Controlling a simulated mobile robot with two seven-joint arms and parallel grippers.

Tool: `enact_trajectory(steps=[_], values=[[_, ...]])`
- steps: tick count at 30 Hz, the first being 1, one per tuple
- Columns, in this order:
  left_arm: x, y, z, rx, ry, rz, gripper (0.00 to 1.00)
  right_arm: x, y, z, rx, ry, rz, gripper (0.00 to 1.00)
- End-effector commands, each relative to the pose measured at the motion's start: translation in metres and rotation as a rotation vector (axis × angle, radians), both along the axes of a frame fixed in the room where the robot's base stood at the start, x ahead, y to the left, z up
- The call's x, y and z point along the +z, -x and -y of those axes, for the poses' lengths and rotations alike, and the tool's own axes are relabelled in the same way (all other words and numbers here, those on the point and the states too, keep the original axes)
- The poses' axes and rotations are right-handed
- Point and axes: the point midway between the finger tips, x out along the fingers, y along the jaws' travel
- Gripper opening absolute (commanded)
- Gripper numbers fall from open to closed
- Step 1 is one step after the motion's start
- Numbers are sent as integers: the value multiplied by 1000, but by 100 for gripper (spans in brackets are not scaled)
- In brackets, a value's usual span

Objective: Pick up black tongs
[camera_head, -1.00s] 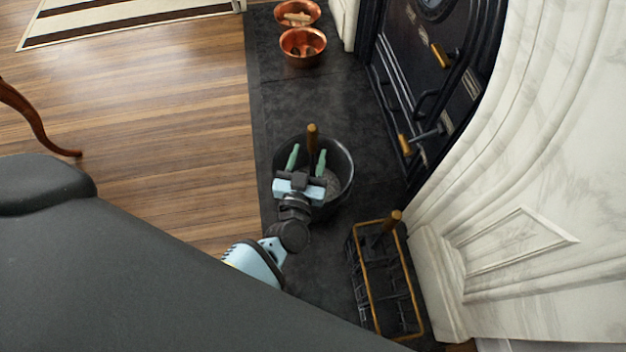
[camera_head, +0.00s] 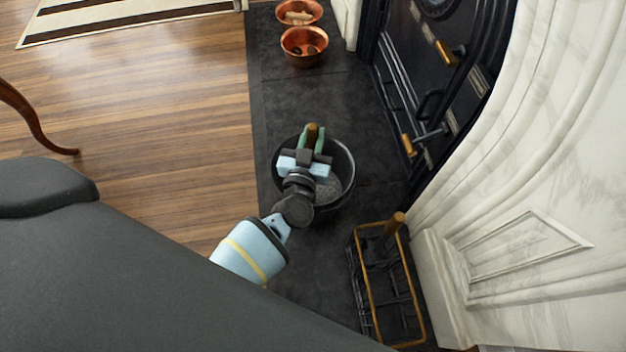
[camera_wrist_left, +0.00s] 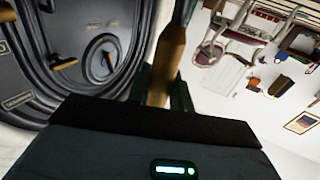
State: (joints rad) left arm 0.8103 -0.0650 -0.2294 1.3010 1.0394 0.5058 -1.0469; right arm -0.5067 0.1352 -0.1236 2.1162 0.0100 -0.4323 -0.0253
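A wooden handle (camera_head: 312,131) stands up from the black bucket (camera_head: 345,192) on the dark hearth. It also shows in the left wrist view (camera_wrist_left: 167,60), with dark metal joining it at the top. I cannot tell if it belongs to the black tongs; its working end is hidden. My left gripper (camera_head: 312,138) is over the bucket, with its green fingers close on both sides of the handle, and looks shut on it. My right gripper is not in view.
A black rack with a brass rim (camera_head: 361,262) stands at the front right, with another wooden handle (camera_head: 395,222) in it. Copper bowls (camera_head: 304,47) sit at the back. The black fireplace front (camera_head: 425,75) and white marble (camera_head: 525,170) border the right.

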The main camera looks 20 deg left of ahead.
Motion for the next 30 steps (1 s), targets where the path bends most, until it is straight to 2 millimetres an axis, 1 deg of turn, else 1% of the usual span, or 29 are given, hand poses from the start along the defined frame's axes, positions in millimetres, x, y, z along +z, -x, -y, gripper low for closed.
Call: enact_trajectory(steps=[1,4,5,14,30], values=[[0,0,0,0,0,0,14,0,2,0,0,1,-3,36],[0,0,0,0,0,0,1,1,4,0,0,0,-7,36],[0,0,0,0,0,0,0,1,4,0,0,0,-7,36],[0,0,0,0,1,0,0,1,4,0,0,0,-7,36],[0,0,0,0,1,0,0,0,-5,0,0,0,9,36]])
